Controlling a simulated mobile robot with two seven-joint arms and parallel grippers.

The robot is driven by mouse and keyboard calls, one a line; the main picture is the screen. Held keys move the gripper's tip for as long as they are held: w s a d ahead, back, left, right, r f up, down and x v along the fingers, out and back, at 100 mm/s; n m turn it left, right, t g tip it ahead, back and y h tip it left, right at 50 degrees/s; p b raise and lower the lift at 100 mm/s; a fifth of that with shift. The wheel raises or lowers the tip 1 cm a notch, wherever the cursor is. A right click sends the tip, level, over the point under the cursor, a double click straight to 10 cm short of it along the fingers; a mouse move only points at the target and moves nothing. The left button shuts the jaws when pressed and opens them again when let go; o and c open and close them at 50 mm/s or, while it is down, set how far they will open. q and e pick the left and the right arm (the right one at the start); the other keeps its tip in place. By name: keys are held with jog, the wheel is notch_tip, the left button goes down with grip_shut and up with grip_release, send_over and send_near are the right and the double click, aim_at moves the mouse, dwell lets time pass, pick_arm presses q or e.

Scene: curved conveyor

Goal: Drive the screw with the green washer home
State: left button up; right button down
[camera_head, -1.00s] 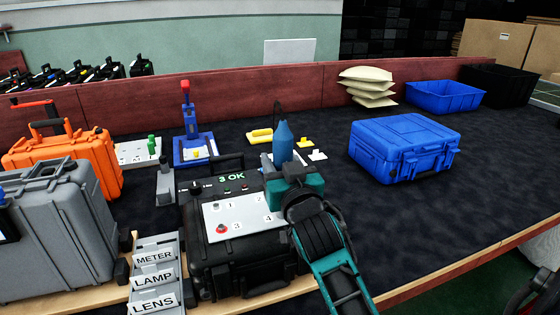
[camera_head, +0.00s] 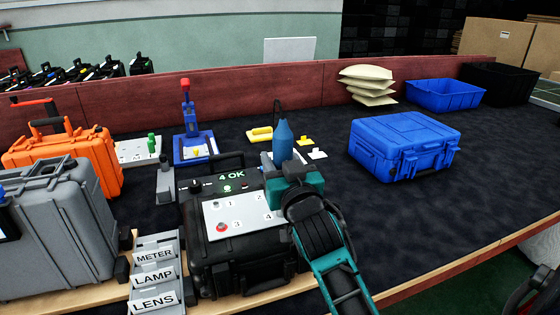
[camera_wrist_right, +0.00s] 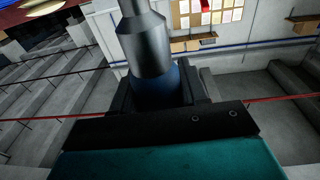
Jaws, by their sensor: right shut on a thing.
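A black case unit (camera_head: 240,262) carries a white panel (camera_head: 250,222) numbered 1 to 4, and its display (camera_head: 230,178) reads "4 OK". A red washer (camera_head: 222,226) lies by number 3; I cannot make out a green washer, and my right gripper hides part of the panel's right side. My right gripper (camera_head: 292,172) is at that side, shut on an upright blue screwdriver (camera_head: 282,138). In the right wrist view the screwdriver's grey part (camera_wrist_right: 145,42) and blue part stand between the jaws. Its lower end is hidden. My left gripper is not in view.
An orange case (camera_head: 95,160) and a grey case (camera_head: 60,235) stand at left, beside labelled trays (camera_head: 155,278). A blue stand (camera_head: 190,148) is behind. A blue case (camera_head: 405,145) lies at right. The dark mat (camera_head: 450,205) is clear at right.

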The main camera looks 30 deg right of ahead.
aim_at(280, 134)
jog(key=shift+f, duration=0.3)
notch_tip(280, 134, up, 2)
jog(key=p, duration=0.2)
jog(key=shift+r+p, duration=0.25)
jog(key=shift+p, duration=0.05)
jog(key=shift+r+p, duration=0.6)
jog(key=shift+r, duration=0.1)
jog(key=shift+r+p, duration=0.95)
jog(key=shift+p, duration=0.05)
jog(key=shift+r+p, duration=0.45)
jog(key=shift+f, duration=0.15)
